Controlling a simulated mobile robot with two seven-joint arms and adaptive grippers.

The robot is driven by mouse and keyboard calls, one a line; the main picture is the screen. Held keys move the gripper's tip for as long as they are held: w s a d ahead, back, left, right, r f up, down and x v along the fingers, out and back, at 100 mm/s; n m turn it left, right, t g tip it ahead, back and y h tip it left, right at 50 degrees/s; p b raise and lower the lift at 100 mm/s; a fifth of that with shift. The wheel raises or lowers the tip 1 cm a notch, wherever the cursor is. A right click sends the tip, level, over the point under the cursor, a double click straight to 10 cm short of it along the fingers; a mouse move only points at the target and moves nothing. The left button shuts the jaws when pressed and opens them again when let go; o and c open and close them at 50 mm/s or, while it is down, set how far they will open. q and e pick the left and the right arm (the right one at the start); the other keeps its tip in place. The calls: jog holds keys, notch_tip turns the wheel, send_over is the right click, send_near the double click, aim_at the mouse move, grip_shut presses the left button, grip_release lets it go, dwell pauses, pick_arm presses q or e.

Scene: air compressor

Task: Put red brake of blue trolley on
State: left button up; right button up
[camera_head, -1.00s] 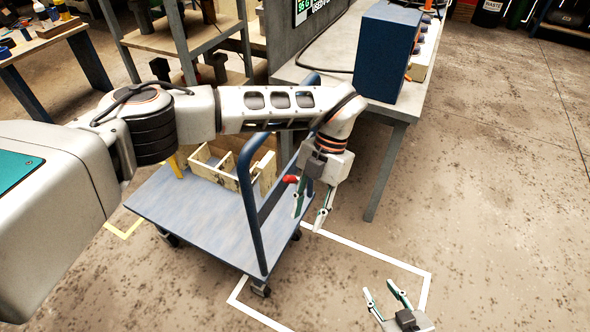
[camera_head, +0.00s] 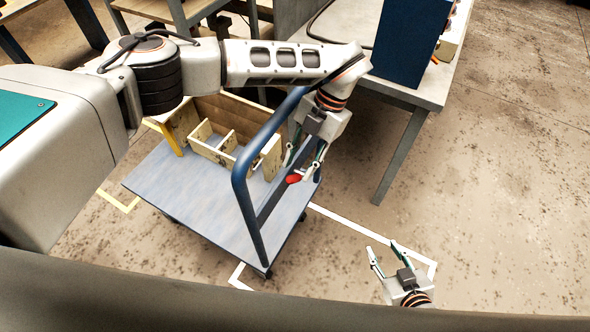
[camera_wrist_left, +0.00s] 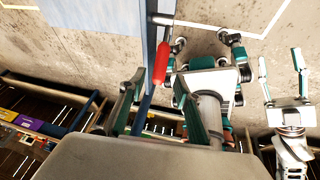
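The blue trolley (camera_head: 180,190) has a flat deck and a dark blue tube handle frame (camera_head: 243,195) on its right side. The red brake (camera_head: 294,178) is a small red grip beside that frame; in the left wrist view the red brake (camera_wrist_left: 161,63) appears as a long red handle. My left gripper (camera_head: 299,170) is open at the brake. In the wrist view its fingertips (camera_wrist_left: 158,78) lie either side of the red handle, with gaps visible; contact cannot be told. My right gripper (camera_head: 382,245) is open and empty, low over the floor to the right.
A wooden crate (camera_head: 222,158) stands on the trolley deck. A grey workbench (camera_head: 400,95) with a blue box (camera_head: 411,40) stands behind my left wrist, its leg (camera_head: 400,155) close by. The floor at right is clear. A dark curved band crosses the bottom of the head view.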

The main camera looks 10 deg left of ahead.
aim_at(294, 175)
pick_arm(q)
jog(key=x, duration=0.2)
jog(key=shift+s+a+f, duration=0.1)
jog(key=shift+f, duration=0.2)
jog(key=shift+s+a+f, duration=0.15)
jog(key=shift+f, duration=0.5)
pick_arm(e)
jog(key=shift+w+r, duration=0.4)
jog(key=shift+r, duration=0.15)
pick_arm(q)
grip_shut()
